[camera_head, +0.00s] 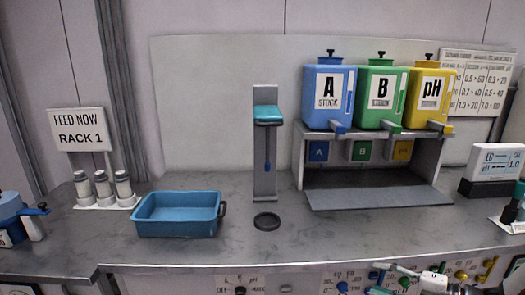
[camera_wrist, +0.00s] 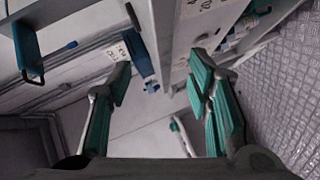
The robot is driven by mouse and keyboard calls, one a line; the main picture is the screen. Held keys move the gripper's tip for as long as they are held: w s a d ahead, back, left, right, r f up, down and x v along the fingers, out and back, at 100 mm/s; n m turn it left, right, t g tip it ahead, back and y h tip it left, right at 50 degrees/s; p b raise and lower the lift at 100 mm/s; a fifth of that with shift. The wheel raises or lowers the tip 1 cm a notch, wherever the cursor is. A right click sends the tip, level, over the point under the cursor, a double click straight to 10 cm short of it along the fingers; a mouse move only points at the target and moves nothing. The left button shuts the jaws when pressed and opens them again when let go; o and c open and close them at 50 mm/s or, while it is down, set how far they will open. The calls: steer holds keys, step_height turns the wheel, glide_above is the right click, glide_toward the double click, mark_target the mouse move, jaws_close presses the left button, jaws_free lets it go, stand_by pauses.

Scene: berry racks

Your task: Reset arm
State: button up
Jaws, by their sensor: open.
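My gripper (camera_wrist: 160,85) is open in the wrist view, its two green-padded fingers spread wide with nothing between them. The wrist view is tilted and shows the counter front and the floor beyond the fingers. In the head view, part of my arm shows at the bottom right, below the counter's front edge, and whether its fingers touch anything there is hard to tell. My gripper is apart from the objects on the counter.
A blue tray (camera_head: 178,232) sits on the counter (camera_head: 350,228). A dispenser stand (camera_head: 265,185) has a dark round disc (camera_head: 267,221) before it. Blue (camera_head: 310,112), green (camera_head: 366,111) and yellow (camera_head: 445,112) tanks stand on a shelf. Front-middle counter is clear.

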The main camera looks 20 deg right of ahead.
steer(key=s+a+r+n+g+h+p, duration=0.1)
steer(key=s+a+r+n+g, duration=0.2)
steer(key=a+r+n+g, duration=0.65)
steer(key=s+a+r+n+g+h+p, duration=0.15)
steer(key=a+r+n, duration=0.35)
steer(key=a+n, duration=0.9)
steer(key=s+r+n+t+h, duration=0.1)
steer(key=s+r+n+h, duration=0.2)
steer(key=n, duration=1)
steer(key=s+r+n+t+h, duration=0.1)
steer(key=s+r+n+h, duration=0.2)
steer(key=s+r+n, duration=0.6)
steer(key=shift+n+t+p, duration=0.3)
steer(key=shift+n+t, duration=0.1)
steer(key=shift+n, duration=2.25)
steer(key=shift+s, duration=0.1)
